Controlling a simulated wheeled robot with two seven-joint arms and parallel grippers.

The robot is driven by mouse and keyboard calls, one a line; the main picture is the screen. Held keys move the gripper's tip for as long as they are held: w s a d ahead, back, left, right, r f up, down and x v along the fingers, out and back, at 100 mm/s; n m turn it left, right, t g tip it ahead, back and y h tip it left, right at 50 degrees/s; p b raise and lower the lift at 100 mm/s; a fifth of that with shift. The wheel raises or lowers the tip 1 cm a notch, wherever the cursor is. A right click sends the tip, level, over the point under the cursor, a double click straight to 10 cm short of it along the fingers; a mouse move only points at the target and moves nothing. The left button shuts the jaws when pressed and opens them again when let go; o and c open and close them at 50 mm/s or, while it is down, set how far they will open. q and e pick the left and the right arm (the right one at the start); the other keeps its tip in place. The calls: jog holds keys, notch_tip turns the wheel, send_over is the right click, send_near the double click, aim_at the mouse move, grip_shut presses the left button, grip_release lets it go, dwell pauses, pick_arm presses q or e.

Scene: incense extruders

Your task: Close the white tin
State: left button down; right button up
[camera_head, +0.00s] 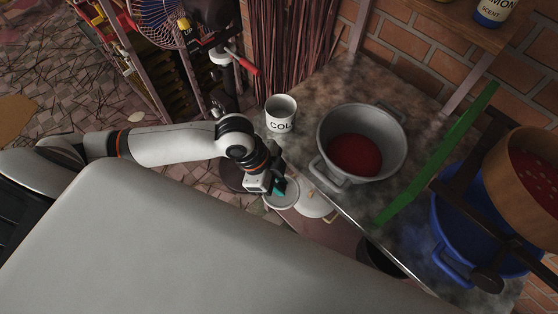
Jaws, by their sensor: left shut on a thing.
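A white tin (281,115) with the dark letters "COL" stands upright and open-topped on the grey worktop, left of a metal pot. My left gripper (279,188) is below it in the picture, near the worktop's front edge. Its teal fingertips are shut on a round white disc (284,199) that looks like a lid. The disc is apart from the lettered tin. Another pale round object (315,206) shows just right of the disc, partly hidden by it; I cannot tell exactly what it is. My right gripper is not in view.
The grey metal pot (392,128) with red contents stands right of the tin. A green bar (437,158) lies beyond it, then a blue tub (447,232) and a wooden sieve (515,171). A red-handled crank (246,66) and dark sticks (291,45) stand behind.

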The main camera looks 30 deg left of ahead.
pick_arm(q)
jog(key=shift+d+f+n+t, duration=0.1)
jog(key=shift+d+n+t, duration=0.2)
jog(key=shift+n, duration=0.7)
jog(key=shift+w+a+n+t+y, duration=0.15)
jog(key=shift+n+t+y, duration=0.25)
jog(key=shift+n, duration=0.7)
jog(key=shift+w+a+n+t+y, duration=0.1)
jog(key=shift+a+n+t+y, duration=0.1)
jog(key=shift+n, duration=0.4)
jog(key=shift+w+a+n+t+y, duration=0.1)
jog(key=shift+n+y, duration=0.1)
jog(key=shift+n, duration=0.4)
jog(key=a+n+y, duration=0.1)
jog(key=n, duration=0.2)
jog(key=a+n+t+y, duration=0.1)
jog(key=a+n, duration=0.1)
jog(key=a+n+y, duration=0.1)
jog(key=n, duration=0.2)
jog(key=shift+s+a+r+n+t, duration=0.1)
jog(key=shift+a+r+n+t, duration=0.1)
jog(key=shift+r+n+t, duration=0.15)
